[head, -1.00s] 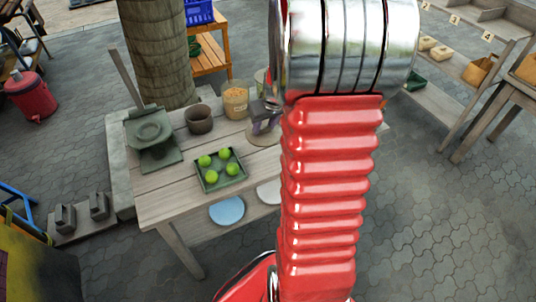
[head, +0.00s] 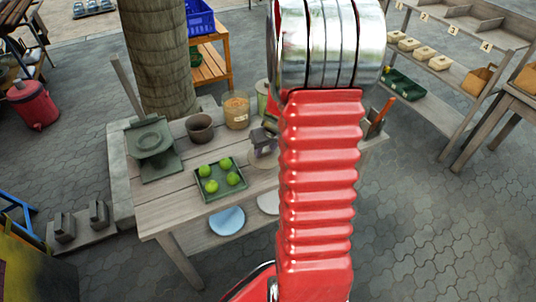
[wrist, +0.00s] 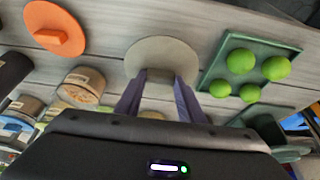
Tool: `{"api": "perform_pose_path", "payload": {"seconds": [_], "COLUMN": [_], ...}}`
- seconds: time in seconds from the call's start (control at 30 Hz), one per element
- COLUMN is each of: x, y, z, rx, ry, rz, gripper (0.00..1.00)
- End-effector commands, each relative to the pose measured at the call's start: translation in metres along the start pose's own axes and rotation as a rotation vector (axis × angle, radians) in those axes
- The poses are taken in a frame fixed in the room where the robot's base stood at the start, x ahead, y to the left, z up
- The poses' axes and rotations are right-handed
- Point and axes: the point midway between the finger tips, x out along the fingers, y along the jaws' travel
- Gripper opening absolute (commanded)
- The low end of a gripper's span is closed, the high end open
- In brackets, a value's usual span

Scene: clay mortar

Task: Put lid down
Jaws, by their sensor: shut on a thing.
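A round beige lid (wrist: 155,52) with a block handle (wrist: 158,76) is in front of my gripper (wrist: 160,84) in the wrist view. The purple fingers are shut on the handle. In the head view my gripper (head: 264,144) is over the table, right of the green tray, with the lid (head: 261,161) below it, flat side down. The arm hides part of this area. I cannot tell whether the lid touches the table (head: 160,215). An orange lid (wrist: 58,20) with its own handle lies on the planks in the wrist view.
The green tray (head: 209,194) holds several green balls close beside the lid. A brown bowl (head: 200,128), a jar of orange stuff (head: 236,112) and a dark green press-like stand (head: 152,145) are behind and left. The table's front-left planks are clear.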

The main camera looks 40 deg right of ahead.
Motion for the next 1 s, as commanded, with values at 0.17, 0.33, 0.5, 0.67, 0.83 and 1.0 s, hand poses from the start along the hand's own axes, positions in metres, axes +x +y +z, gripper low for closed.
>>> {"api": "perform_pose_path", "payload": {"seconds": [0.17, 0.33, 0.5, 0.67, 0.83, 1.0], "x": [0.019, 0.031, 0.032, 0.032, 0.033, 0.033], "y": [0.0, 0.001, 0.001, 0.001, 0.001, 0.001], "z": [0.009, 0.014, 0.014, 0.015, 0.015, 0.015], "rx": [0.002, 0.003, 0.001, 0.002, 0.003, 0.003], "ry": [-0.004, -0.003, -0.002, -0.002, -0.002, -0.002], "rz": [-0.001, 0.0, 0.001, 0.001, 0.0, 0.001], "gripper": [0.14, 0.14, 0.14, 0.14, 0.43, 0.54]}}
